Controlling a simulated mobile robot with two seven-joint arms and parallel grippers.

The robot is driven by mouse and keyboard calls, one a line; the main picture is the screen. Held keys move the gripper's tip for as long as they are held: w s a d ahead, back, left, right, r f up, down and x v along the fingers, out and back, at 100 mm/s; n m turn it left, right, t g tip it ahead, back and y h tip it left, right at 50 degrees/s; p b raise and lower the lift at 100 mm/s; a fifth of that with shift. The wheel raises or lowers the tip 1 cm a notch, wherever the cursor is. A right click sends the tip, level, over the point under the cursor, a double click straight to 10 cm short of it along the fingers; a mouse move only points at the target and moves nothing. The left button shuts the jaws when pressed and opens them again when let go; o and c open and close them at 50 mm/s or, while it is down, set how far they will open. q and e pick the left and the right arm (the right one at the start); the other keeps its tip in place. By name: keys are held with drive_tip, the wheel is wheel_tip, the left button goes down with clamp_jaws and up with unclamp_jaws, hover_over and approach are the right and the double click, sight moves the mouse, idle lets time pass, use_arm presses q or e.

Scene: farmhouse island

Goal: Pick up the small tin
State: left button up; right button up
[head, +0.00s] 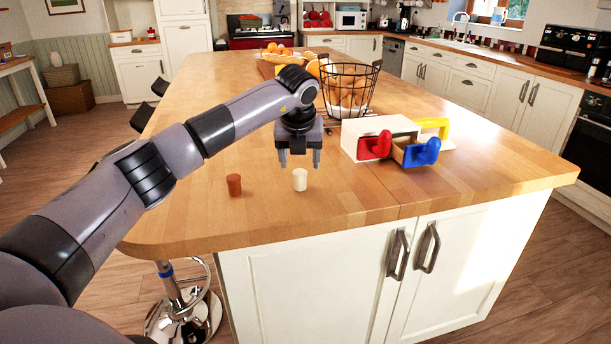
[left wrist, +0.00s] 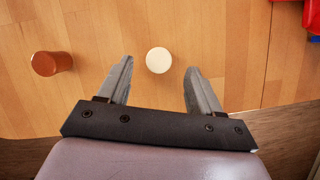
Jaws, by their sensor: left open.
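A small cream-white cylinder (head: 300,180) stands upright on the wooden island top. It shows from above as a round disc in the left wrist view (left wrist: 158,60). A small reddish-brown cylinder (head: 234,185) stands to its left, also in the left wrist view (left wrist: 46,63). I cannot tell from its looks which one is the tin. My left gripper (head: 299,163) points down, open and empty, above and slightly behind the cream cylinder. In the left wrist view the cream cylinder shows between the fingertips (left wrist: 159,66), not touching them. My right gripper is not in view.
A white box (head: 351,140) with red and blue handled drawers (head: 417,154) and a yellow handle stands to the right. Behind it is a black wire basket (head: 350,91) of oranges. The island's front edge is close; its right side (head: 490,150) is clear.

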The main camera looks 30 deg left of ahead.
sight(300, 172)
use_arm(q)
drive_tip(key=x, duration=0.3)
drive_tip(key=p+x, duration=0.1)
drive_tip(key=x, duration=0.2)
drive_tip(key=shift+s+d+f, duration=0.1)
drive_tip(key=shift+s, duration=0.1)
drive_tip(key=c, duration=1.1)
